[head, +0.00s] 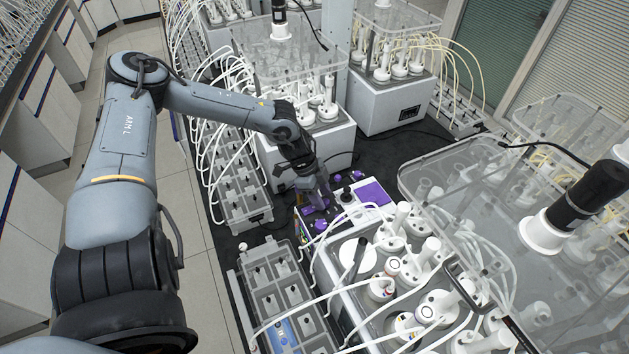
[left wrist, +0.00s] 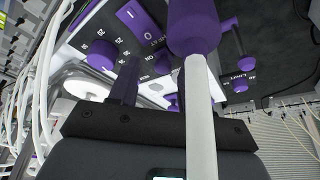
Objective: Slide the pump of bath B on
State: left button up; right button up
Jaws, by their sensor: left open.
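My left gripper (head: 318,192) is open, low over the control box (head: 343,218) at the end of the front bath. The box is white with purple knobs, a purple square (head: 371,193) and purple controls. In the left wrist view, my two dark fingers (left wrist: 155,92) point at this panel (left wrist: 75,40). It shows a numbered purple dial (left wrist: 100,54), a purple switch (left wrist: 138,20) marked I and O, and the words ON and LIMIT. A purple-capped white rod (left wrist: 203,115) crosses in front of my right-hand finger. I cannot tell which control is the pump's, nor whether a finger touches it.
The front bath's clear lid (head: 470,165) stands right of the box, with a black cylinder (head: 585,190) above it. White tubes run to a grey bottle rack (head: 275,290) in front. Another bath (head: 310,150) stands close behind my gripper. Dark bench shows between them.

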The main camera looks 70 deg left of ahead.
pick_arm(q)
jog(key=p+v, duration=0.1)
jog(key=v, duration=0.9)
jog(key=shift+s+r, duration=0.15)
